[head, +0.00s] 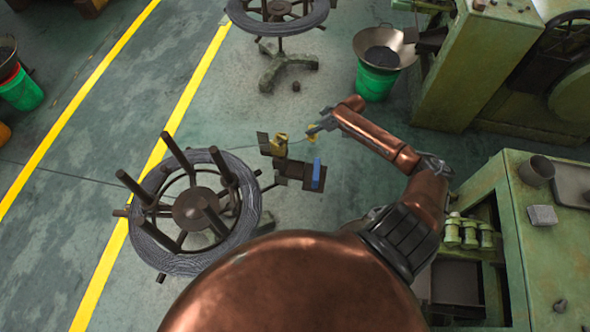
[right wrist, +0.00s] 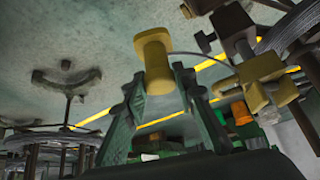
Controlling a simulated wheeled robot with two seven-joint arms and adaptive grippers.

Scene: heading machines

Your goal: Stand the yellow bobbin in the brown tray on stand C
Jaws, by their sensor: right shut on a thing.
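The yellow bobbin (head: 312,131) is in my right gripper (head: 320,129), clear of the brown tray, a little above and right of it in the head view. In the right wrist view the bobbin (right wrist: 156,65) shows its flanged end between the two fingers of my right gripper (right wrist: 160,85), which is shut on it. The dark brown tray (head: 291,169) is beside the near wheel stand (head: 193,211); a blue piece (head: 317,173) shows at its right side. No letter on the stand is readable. My left gripper is out of view.
A yellow fixture (head: 279,145) rises beside the tray; it looks close to the gripper in the right wrist view (right wrist: 255,80). A second wheel stand (head: 280,12), a green bucket with a pan (head: 377,80) and a green workbench (head: 540,220) stand around open floor.

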